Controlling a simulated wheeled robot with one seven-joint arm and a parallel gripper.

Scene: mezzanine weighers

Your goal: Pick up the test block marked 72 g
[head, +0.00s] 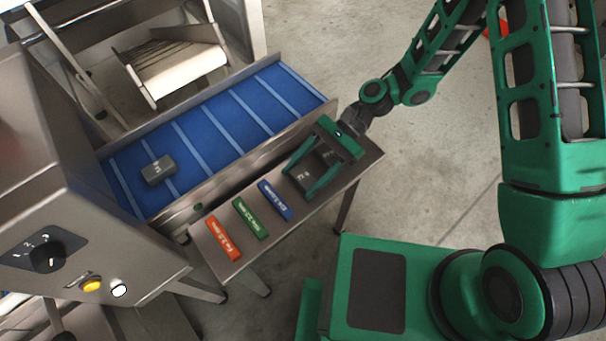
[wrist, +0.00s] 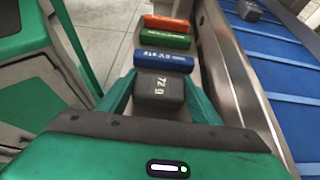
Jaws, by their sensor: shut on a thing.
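The dark grey test block marked 72 g (wrist: 160,88) sits between the fingers of my gripper (wrist: 163,95) in the wrist view, its label facing up. In the head view, my gripper (head: 302,178) is at the right end of the narrow steel shelf (head: 350,165), shut on the block (head: 303,177). The block is at or very near the shelf surface; I cannot tell whether it touches. A second dark grey block (head: 159,170) lies on the blue belt, its marking too small to read.
Blue (head: 274,200), green (head: 250,218) and orange (head: 223,238) bars lie in a row on the shelf, left of my gripper. The blue belt conveyor (head: 225,125) runs behind the shelf. A steel cabinet with a knob (head: 47,256) stands at left. Open floor lies right.

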